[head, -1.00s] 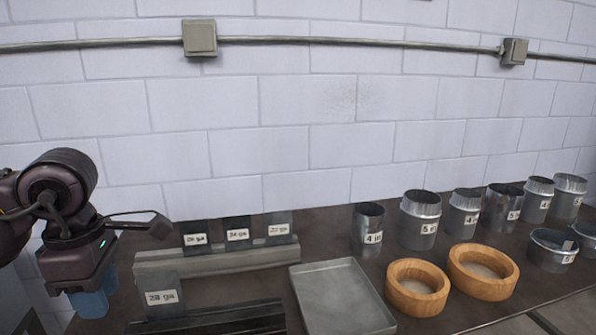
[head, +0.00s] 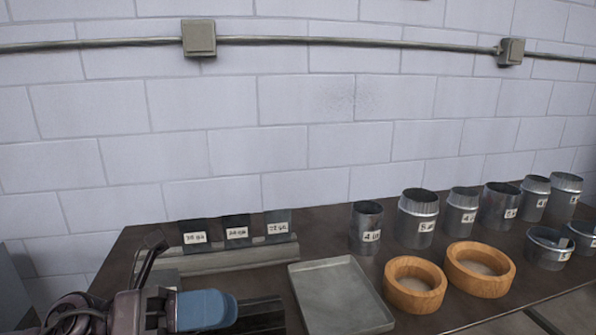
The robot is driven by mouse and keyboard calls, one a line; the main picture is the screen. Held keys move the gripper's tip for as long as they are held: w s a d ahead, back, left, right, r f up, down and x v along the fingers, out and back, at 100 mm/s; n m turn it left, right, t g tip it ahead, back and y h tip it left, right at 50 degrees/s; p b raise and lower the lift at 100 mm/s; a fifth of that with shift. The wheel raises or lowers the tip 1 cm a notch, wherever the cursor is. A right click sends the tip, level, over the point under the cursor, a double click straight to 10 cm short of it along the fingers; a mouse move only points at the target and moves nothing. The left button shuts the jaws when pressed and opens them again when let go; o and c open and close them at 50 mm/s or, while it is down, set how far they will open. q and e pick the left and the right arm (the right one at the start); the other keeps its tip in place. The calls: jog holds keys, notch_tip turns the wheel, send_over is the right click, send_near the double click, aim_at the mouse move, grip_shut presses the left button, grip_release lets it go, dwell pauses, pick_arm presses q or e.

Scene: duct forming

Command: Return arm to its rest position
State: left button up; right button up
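My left gripper (head: 205,311) is at the bottom left, low in front of the dark front rack, with its blue fingertips pointing right. The fingertips overlap in this view, so their opening does not show. No object shows in it. My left arm comes in from the bottom left corner and hides much of the front rack (head: 262,314). My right gripper is not in view.
Several labelled gauge plates (head: 236,229) stand in the back rack (head: 240,257). An empty grey tray (head: 340,295), two wooden rings (head: 414,285) (head: 480,269) and several metal duct pieces (head: 417,217) stand to the right on the dark table (head: 325,222).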

pick_arm(q)
jog(key=w+a+f+n+t+y, duration=0.2)
jog(key=a+f+n+t+y, duration=0.7)
jog(key=n, duration=0.8)
jog(key=w+a+f+n+t+y, duration=0.35)
jog(key=a+n+t+y, duration=0.35)
jog(key=n+y, duration=0.7)
jog(key=s+a+f+n+g+h, duration=0.2)
jog(key=s+f+n+g, duration=1.1)
jog(key=s+f, duration=0.8)
jog(key=w+f+m+t, duration=0.2)
jog(key=w+f+t, duration=0.4)
jog(key=f, duration=0.3)
jog(key=shift+w+t+h, duration=0.25)
jog(key=shift+t+h, duration=0.15)
